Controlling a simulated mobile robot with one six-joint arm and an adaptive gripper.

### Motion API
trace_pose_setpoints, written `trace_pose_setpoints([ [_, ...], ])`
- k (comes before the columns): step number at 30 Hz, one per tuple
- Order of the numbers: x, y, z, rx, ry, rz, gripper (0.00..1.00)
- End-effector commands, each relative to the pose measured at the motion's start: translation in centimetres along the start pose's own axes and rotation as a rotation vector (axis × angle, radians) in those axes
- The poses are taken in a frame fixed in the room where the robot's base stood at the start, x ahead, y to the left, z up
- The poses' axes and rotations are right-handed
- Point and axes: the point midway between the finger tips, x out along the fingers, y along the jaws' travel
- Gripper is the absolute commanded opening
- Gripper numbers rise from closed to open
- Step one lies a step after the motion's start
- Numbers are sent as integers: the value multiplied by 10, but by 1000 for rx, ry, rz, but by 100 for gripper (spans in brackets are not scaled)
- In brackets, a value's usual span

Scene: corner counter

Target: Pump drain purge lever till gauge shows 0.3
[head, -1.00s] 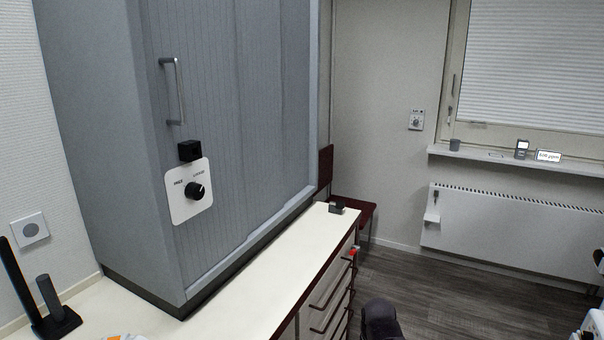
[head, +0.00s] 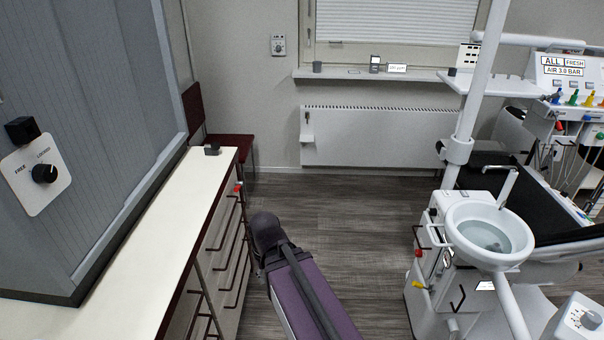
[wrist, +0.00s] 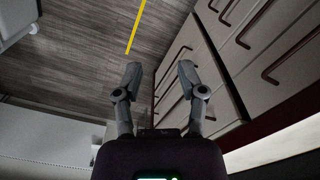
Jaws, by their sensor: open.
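My gripper (wrist: 160,78) is open and empty in the wrist view, its two grey fingers apart over the wood floor beside drawer fronts. In the head view only my purple and black arm shows at the bottom centre; the fingers cannot be made out. A white dental unit (head: 425,310) stands at the right, well apart from my arm. A small yellow lever-like part (head: 418,285) and a red part (head: 419,252) are on its left side. I cannot tell which part is the drain purge lever. No gauge reading of 0.3 can be made out.
A white counter (head: 130,265) with drawers (head: 222,245) runs along the left, under a grey cabinet (head: 90,130). A round basin (head: 488,240) tops the dental unit. A radiator (head: 380,138) is at the back. Wood floor (head: 345,215) lies clear between counter and unit.

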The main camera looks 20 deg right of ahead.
Motion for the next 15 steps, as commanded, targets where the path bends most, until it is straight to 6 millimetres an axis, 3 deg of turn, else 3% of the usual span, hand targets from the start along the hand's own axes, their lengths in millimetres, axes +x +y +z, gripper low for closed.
trace_pose_setpoints([
  [1,0,0,0,0,0,0,20],
  [3,0,0,0,0,0,0,0],
  [15,14,17,-10,19,8,-12,0],
])
